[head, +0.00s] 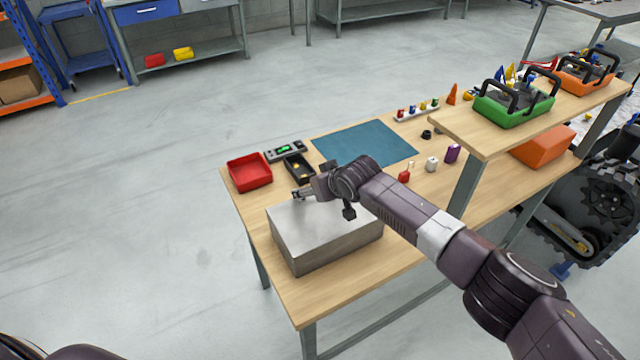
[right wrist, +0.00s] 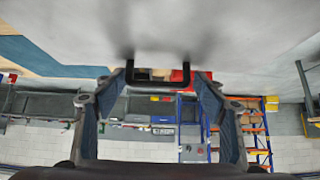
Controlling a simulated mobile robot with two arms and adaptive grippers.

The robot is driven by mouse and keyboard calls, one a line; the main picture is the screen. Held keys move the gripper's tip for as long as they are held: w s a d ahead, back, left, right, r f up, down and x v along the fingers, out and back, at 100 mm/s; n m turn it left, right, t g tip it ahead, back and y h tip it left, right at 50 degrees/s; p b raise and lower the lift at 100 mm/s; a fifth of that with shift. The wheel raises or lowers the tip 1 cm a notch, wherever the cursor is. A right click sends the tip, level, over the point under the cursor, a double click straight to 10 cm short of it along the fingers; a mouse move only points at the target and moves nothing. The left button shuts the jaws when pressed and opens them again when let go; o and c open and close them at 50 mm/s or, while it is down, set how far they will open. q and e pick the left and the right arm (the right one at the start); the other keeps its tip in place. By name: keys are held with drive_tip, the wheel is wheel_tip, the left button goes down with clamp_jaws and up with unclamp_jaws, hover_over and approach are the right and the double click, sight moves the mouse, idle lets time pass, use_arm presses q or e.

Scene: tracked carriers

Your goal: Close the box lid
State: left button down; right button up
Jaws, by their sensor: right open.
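A grey metal box (head: 325,250) stands on the near left part of the wooden workbench. Its lid (head: 300,222) looks flat and level on top, and I see no gap at the near sides; its far edge is partly hidden by my arm. My right gripper (head: 298,194) is above the far part of the lid, pointing left. In the right wrist view, my right gripper (right wrist: 162,82) is open, with a dark handle (right wrist: 158,62) between and just beyond its fingertips. A pale grey surface, seemingly the lid, fills the top of that view. My left gripper is not in view.
On the workbench (head: 345,290), a red tray (head: 249,172), a black tray (head: 299,167) and a device with a green display (head: 286,151) lie behind the box. A blue mat (head: 365,145) lies farther back. A raised shelf (head: 490,140) with green and orange carriers stands at right.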

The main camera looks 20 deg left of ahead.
drive_tip(key=v, duration=1.1)
drive_tip(key=shift+r, duration=0.25)
drive_tip(key=shift+a, duration=0.15)
